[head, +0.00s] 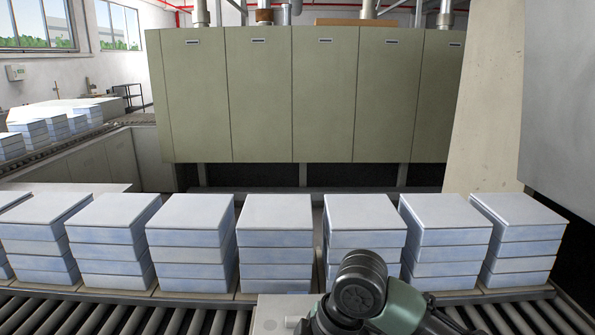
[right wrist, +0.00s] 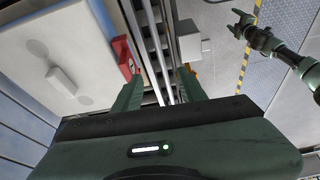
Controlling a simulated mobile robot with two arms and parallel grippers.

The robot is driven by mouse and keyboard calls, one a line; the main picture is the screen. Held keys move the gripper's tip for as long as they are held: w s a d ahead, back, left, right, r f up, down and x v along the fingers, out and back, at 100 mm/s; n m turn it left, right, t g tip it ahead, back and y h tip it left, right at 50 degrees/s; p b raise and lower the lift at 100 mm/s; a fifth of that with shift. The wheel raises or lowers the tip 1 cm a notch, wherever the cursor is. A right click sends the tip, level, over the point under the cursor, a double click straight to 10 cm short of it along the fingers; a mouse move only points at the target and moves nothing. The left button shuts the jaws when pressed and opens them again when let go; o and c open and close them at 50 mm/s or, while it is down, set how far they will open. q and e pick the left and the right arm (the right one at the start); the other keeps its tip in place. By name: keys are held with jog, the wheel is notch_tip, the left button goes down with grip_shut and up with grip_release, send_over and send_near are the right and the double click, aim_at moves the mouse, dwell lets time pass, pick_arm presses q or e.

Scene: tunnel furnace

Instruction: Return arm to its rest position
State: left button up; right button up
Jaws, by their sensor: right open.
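My right gripper (right wrist: 156,76) shows in the right wrist view with its two green fingers apart and nothing between them. In the head view, a dark and green arm joint of mine rises at the bottom, right of centre, in front of the stacks; no gripper shows there. A green arm with a small dark gripper (right wrist: 240,22), seemingly my left one, reaches in at the upper right of the right wrist view.
Several stacks of pale blue-white slabs (head: 277,213) stand in a row behind a roller conveyor (head: 120,318). A beige furnace housing (head: 260,95) stands behind. A grey panel (head: 563,100) is close at right. A red part (right wrist: 126,58) lies near my right gripper's left finger.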

jog(key=s+f+m+t+y, duration=0.2)
jog(key=s+f+m, duration=0.4)
jog(key=f, duration=0.4)
jog(key=s+d+f+m+t+h, duration=0.1)
jog(key=s+d+f+m+h, duration=0.3)
jog(key=s+d, duration=0.45)
jog(key=s+d+f+m+h, duration=0.2)
jog(key=s+d+f+m, duration=0.25)
jog(key=d, duration=0.75)
notch_tip(320, 180, down, 29)
jog(key=s+g+b, duration=0.1)
jog(key=s+b, duration=0.1)
jog(key=s, duration=0.1)
pick_arm(q)
jog(key=f, duration=0.1)
jog(key=f+b, duration=0.1)
jog(key=f, duration=0.1)
jog(key=shift+s, duration=0.35)
pick_arm(e)
jog(key=s+d+f+g, duration=0.1)
jog(key=s+d+f, duration=0.1)
jog(key=s+f, duration=1.2)
jog(key=shift+s+d+f, duration=0.15)
jog(key=shift+s+f, duration=0.2)
jog(key=shift+f, duration=0.5)
